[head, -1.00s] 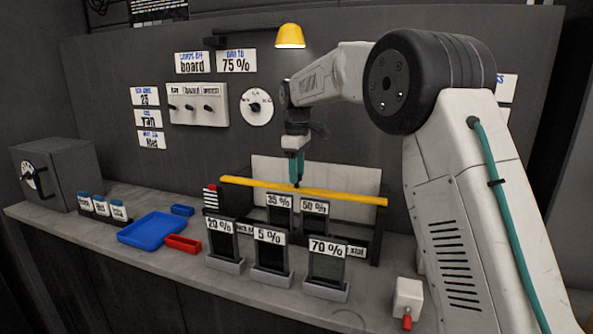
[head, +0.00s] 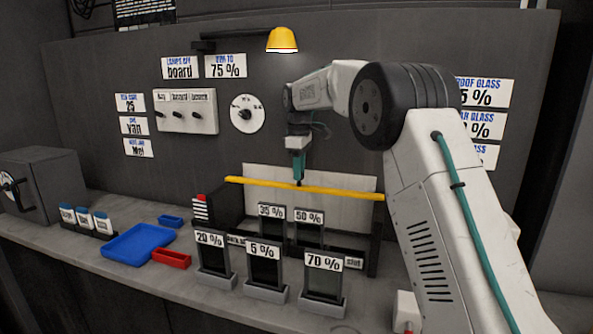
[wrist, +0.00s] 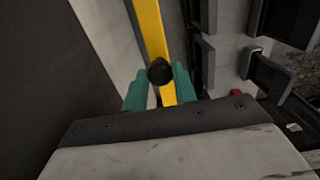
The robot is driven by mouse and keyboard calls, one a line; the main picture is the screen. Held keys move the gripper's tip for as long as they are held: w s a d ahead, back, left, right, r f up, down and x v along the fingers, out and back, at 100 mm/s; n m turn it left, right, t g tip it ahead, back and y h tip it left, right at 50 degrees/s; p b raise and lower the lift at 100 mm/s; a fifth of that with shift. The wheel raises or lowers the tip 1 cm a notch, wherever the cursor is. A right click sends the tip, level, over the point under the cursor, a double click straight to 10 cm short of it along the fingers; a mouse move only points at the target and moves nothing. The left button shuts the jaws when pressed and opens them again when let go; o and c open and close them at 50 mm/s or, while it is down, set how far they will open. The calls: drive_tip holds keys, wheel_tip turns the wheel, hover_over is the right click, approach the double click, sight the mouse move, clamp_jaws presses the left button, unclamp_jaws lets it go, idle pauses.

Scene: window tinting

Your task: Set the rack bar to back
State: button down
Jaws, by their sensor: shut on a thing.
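The rack bar is a long yellow bar (head: 340,190) running across the top of the dark rack (head: 374,245), in front of a pale back panel (head: 352,210). My gripper (head: 299,182) comes down from above onto the middle of the bar. In the wrist view the bar (wrist: 149,25) runs away from between my teal fingers (wrist: 160,88). A round black knob (wrist: 160,71) on the bar sits between the fingertips, and they are closed on it. The bar's end supports are hard to make out.
Framed tint samples stand below the bar, including 35 % (head: 271,233), 50 % (head: 308,236), 20 % (head: 213,260), 5 % (head: 265,270) and 70 % (head: 323,280). A blue tray (head: 138,246) and a red tray (head: 171,258) lie left. A yellow lamp (head: 282,40) hangs above.

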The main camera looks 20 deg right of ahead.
drive_tip(key=c, duration=1.1)
unclamp_jaws()
drive_tip(key=shift+w+d, duration=0.15)
drive_tip(key=shift+w, duration=0.05)
wheel_tip(320, 180, up, 8)
drive_tip(key=shift+f, duration=0.25)
drive_tip(key=shift+r, duration=0.2)
